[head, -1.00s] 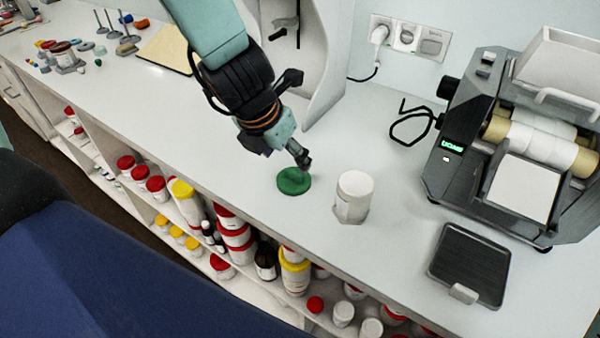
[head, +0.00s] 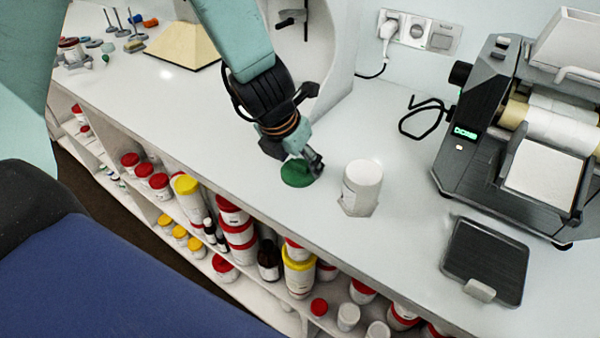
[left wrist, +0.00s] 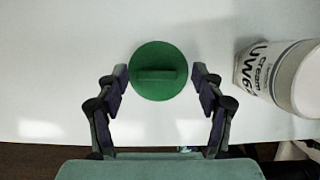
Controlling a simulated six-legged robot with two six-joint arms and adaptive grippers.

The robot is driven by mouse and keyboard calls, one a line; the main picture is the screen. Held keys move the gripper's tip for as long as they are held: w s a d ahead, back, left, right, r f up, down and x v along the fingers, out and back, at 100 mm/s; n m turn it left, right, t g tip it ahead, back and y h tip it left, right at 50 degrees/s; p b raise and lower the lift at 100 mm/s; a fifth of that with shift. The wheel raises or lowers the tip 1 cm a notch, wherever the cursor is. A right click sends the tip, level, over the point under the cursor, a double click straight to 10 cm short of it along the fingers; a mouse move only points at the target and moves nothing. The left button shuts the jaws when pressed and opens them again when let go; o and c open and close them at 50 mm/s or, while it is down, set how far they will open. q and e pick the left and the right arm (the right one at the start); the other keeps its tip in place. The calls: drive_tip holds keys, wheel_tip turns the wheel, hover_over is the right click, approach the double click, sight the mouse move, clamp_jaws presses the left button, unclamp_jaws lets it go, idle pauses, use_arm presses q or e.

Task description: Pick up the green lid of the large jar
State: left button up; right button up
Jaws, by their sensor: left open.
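The green lid (head: 296,174) lies flat on the white counter, to the left of the large white jar (head: 362,187). In the left wrist view the round lid (left wrist: 161,84) has a raised bar across its middle. My left gripper (head: 313,168) is at the lid in the head view and partly covers its right side. In the left wrist view my left gripper (left wrist: 158,82) is open, with one finger on each side of the lid. I cannot tell whether the fingers touch it. The jar (left wrist: 278,76) stands to the right there. My right gripper is not seen.
A roller mill (head: 520,130) stands at the right, with a dark tray (head: 486,258) in front of it. Shelves below the counter hold several red- and yellow-capped jars (head: 240,238). A cable (head: 425,120) lies behind the jar. The counter between jar and mill is clear.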

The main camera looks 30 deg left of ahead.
sight(297, 172)
use_arm(q)
drive_tip(key=shift+a, duration=0.1)
drive_tip(key=shift+a, duration=0.1)
drive_tip(key=shift+c, duration=0.8)
drive_tip(key=c, duration=0.5)
drive_tip(key=shift+c, duration=0.9)
wheel_tip(297, 172, up, 10)
drive_tip(key=p, duration=1)
